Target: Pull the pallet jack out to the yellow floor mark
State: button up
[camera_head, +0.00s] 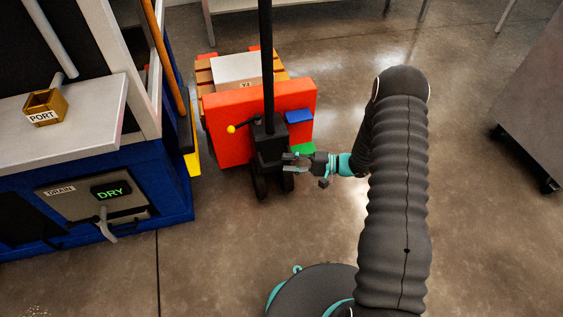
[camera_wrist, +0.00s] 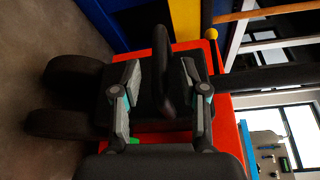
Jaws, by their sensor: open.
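The pallet jack (camera_head: 222,130) has a red body, a tall black column (camera_head: 266,55) and dark wheels (camera_head: 260,184) at its near end. It carries a wooden pallet (camera_head: 203,75) with a pale, labelled box (camera_head: 240,68). My gripper (camera_head: 289,161) is open beside the black housing at the column's foot. In the wrist view, a black bar of the jack (camera_wrist: 161,65) lies between the open fingers (camera_wrist: 160,98); I cannot tell whether they touch it. A yellow upright strip (camera_head: 190,140) stands by the blue cabinet. I see no clear yellow mark on the floor.
The blue cabinet (camera_head: 165,180) with a pale top stands close on the jack's left. It bears a "PORT" box (camera_head: 45,107) and a "DRAIN" panel reading "DRY" (camera_head: 111,190). A grey wheeled unit (camera_head: 525,110) stands at the right. The floor in front is clear.

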aim_at(280, 161)
jog(key=shift+w+a+f, duration=0.1)
jog(key=shift+a, duration=0.8)
jog(key=shift+w+a+f, duration=0.1)
jog(key=shift+a, duration=0.8)
grip_shut()
jog(key=shift+d, duration=0.1)
